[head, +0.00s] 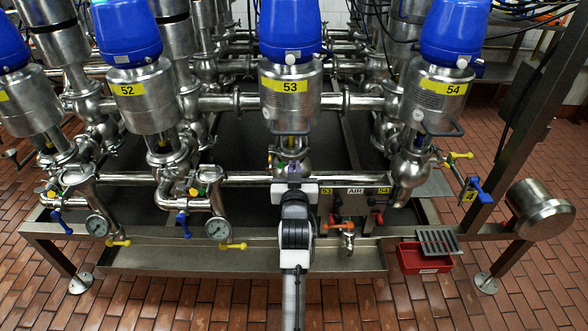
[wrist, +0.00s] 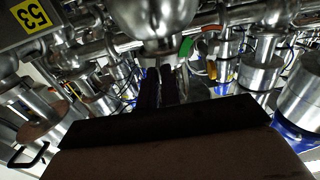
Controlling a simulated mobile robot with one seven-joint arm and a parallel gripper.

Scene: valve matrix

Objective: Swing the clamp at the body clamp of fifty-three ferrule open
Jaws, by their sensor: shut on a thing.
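Valve 53 stands in the middle of the head view, with a blue cap, a steel cylinder and a yellow label 53 (head: 284,86). Its steel body continues below the cylinder, partly behind my arm. My gripper (head: 289,167) is at the lower body of this valve, and its fingertips are hard to see there. In the wrist view, the two dark fingers (wrist: 161,82) stand close together, pointing up under a rounded steel body (wrist: 155,18). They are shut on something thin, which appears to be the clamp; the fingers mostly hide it. The label 53 (wrist: 32,18) shows tilted at the upper left.
Valves 52 (head: 128,90) and 54 (head: 443,89) flank valve 53. A horizontal pipe (head: 235,179) runs beside my gripper. An air panel (head: 355,191) with red and orange handles sits close on the right. Gauges (head: 97,225) are at left. The tiled floor in front is clear.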

